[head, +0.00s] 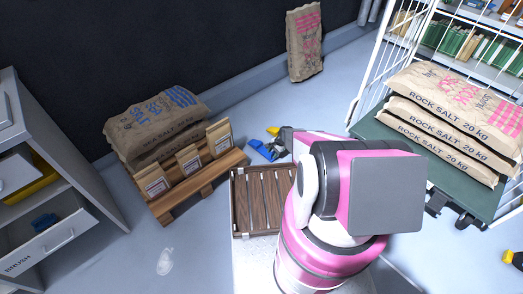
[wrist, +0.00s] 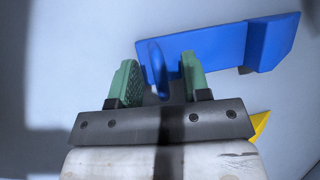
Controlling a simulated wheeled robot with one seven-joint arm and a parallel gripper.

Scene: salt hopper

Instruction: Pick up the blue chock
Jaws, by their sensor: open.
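The blue chock (head: 265,151) lies on the grey floor, just behind the slatted wooden crate and partly hidden by my arm in the head view. In the wrist view the blue chock (wrist: 205,52) is large, with a wedge-like block at its right end and an upright loop at its left. My gripper (wrist: 160,78) is open, with green pads on either side of the blue loop. The loop stands between the pads, with gaps showing at both sides. In the head view my gripper (head: 286,140) is mostly hidden behind my arm.
A yellow object (head: 273,131) is close by the chock and shows at the right in the wrist view (wrist: 260,123). The slatted wooden crate (head: 236,205) is in front. A pallet (head: 205,191) with sacks stands left, a green cart (head: 375,131) with salt sacks right.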

